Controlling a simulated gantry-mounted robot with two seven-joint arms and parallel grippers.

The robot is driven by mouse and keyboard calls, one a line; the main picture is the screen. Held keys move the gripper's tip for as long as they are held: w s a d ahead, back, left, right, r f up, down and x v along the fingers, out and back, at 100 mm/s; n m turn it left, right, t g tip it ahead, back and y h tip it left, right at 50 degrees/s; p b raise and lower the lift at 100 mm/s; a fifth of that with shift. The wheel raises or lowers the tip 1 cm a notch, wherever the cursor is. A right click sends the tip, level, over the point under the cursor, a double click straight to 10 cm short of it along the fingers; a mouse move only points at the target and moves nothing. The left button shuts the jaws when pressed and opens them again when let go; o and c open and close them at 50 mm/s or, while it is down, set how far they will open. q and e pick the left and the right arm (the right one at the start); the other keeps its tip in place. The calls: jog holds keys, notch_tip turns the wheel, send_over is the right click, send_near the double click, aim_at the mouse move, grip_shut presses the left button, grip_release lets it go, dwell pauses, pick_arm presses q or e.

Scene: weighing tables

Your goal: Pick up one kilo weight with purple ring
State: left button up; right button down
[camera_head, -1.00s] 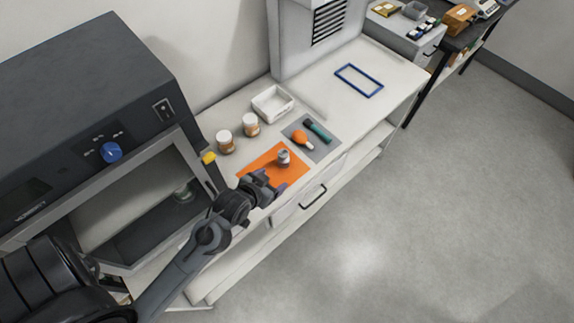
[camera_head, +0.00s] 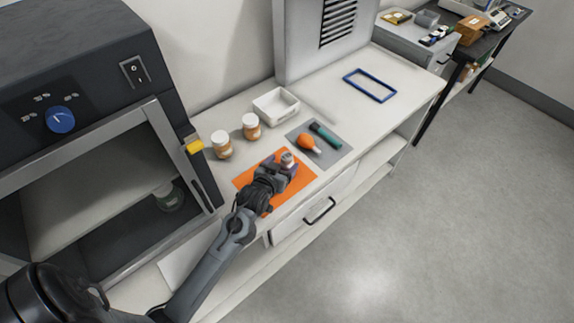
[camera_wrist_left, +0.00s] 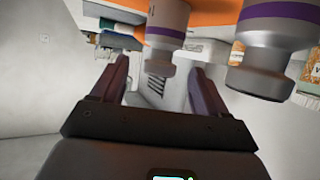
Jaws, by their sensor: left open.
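A grey metal weight (camera_head: 287,159) stands on the orange mat (camera_head: 299,189). My left gripper (camera_head: 281,168) is open and low over the mat, right at this weight and partly hiding it. In the left wrist view, which looks upside down, a grey weight with a purple ring (camera_wrist_left: 166,32) shows between the open fingers (camera_wrist_left: 160,68), with gaps on both sides. A second, larger-looking weight with a purple ring (camera_wrist_left: 275,45) shows to the right, outside the fingers. I cannot make out this second weight in the head view. My right gripper is not in view.
Two jars (camera_head: 221,145) and a white tray (camera_head: 276,106) stand behind the mat. A grey mat (camera_head: 333,156) beside it holds an orange bulb (camera_head: 309,142) and a teal-handled tool (camera_head: 325,134). A dark oven-like cabinet (camera_head: 95,60) stands at left. A blue frame (camera_head: 369,85) lies farther right.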

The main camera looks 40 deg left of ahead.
aim_at(289, 155)
pick_arm(q)
jog(key=shift+b+x, duration=0.4)
jog(key=shift+x, duration=2.75)
grip_shut()
jog(key=shift+r, duration=0.2)
